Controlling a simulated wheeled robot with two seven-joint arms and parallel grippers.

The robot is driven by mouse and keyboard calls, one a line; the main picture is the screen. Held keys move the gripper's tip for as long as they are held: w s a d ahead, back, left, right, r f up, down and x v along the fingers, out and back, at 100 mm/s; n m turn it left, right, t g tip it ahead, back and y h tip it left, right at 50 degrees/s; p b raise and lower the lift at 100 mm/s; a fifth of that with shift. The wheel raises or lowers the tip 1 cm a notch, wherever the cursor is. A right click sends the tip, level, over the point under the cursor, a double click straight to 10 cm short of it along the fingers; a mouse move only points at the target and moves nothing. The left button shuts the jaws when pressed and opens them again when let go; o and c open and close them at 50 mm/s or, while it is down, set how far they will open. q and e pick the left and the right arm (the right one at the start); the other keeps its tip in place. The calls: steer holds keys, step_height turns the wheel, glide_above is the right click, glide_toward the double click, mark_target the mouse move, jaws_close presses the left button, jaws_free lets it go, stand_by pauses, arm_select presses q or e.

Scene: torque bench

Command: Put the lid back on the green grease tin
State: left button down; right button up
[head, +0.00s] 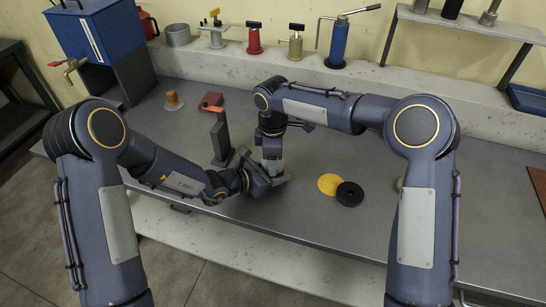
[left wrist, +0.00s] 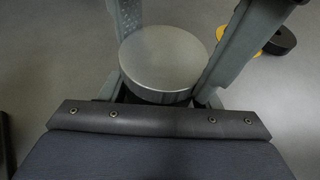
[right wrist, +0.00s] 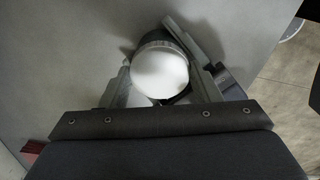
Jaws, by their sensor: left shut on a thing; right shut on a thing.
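My left gripper (head: 264,184) reaches in low over the bench. In the left wrist view its fingers close around a round grey metal piece (left wrist: 162,62), which I take as the grease tin; no green shows. My right gripper (head: 273,172) points down at the same spot, close against the left one. In the right wrist view its fingers are shut on a pale round disc (right wrist: 160,70), which looks like the lid. A dark rounded edge shows just behind the disc. In the head view the grippers hide both pieces, and I cannot tell whether lid and tin touch.
A yellow disc (head: 328,183) and a black ring (head: 350,194) lie to the right. A red block (head: 211,101) and a tan piece (head: 173,100) sit farther back. The right bench is mostly clear.

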steer(key=o, duration=1.1)
steer(key=shift+r, duration=2.25)
steer(key=shift+c, duration=0.5)
steer(key=n, duration=0.2)
steer(key=r+n, duration=0.1)
steer(key=n, duration=0.2)
steer(key=shift+a+r, duration=0.2)
steer(key=n, duration=0.1)
steer(key=r+n, duration=0.1)
steer(key=n, duration=0.1)
steer(key=r+n, duration=0.1)
steer(key=n, duration=0.1)
steer(key=shift+d, duration=0.2)
